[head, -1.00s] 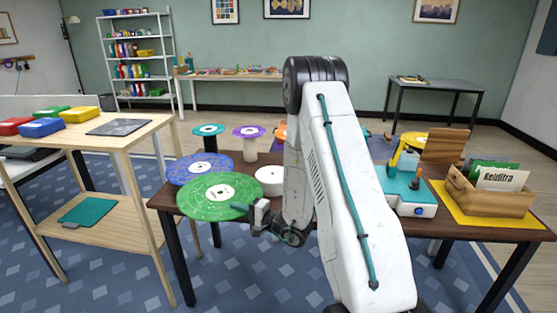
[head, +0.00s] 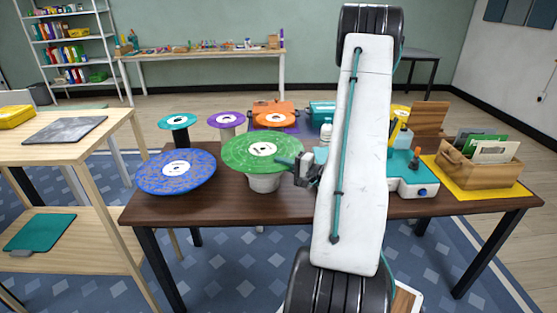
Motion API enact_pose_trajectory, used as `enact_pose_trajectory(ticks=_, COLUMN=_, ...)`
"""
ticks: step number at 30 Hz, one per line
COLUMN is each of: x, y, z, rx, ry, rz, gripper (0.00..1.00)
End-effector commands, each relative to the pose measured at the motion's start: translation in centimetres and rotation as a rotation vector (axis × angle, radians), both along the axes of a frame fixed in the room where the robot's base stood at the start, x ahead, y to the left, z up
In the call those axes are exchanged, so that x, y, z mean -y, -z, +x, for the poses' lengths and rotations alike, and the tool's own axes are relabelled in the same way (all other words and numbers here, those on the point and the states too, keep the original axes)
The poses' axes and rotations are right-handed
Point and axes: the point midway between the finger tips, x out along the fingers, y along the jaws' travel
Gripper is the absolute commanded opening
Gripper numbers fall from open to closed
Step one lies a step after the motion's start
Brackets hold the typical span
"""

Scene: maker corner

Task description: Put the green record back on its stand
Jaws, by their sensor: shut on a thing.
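The green record (head: 250,150) has a white label and lies nearly flat in the head view. My gripper (head: 300,166) is shut on its right edge. A white round stand (head: 265,183) shows directly under the record, its top hidden by it. I cannot tell whether the record touches the stand or hovers just above it. The stand is on the dark brown table (head: 230,207).
The blue record (head: 160,180) is close on the left. My arm hides the table's middle. A wooden crate (head: 480,173) and a teal machine (head: 412,180) are on the right.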

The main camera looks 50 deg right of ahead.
Motion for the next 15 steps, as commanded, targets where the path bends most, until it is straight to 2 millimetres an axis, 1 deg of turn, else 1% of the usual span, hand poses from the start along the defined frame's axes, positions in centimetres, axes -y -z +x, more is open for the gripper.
enact_pose_trajectory(ticks=1, x=0.0, y=0.6, z=0.0, rx=0.0, ry=0.001, rz=0.003, gripper=0.0)
enact_pose_trajectory(ticks=9, x=-0.1, y=3.3, z=0.1, rx=0.0, ry=-0.001, rz=0.003, gripper=0.0)
enact_pose_trajectory(ticks=15, x=-0.2, y=4.6, z=0.2, rx=0.001, ry=-0.003, rz=0.001, gripper=0.0)
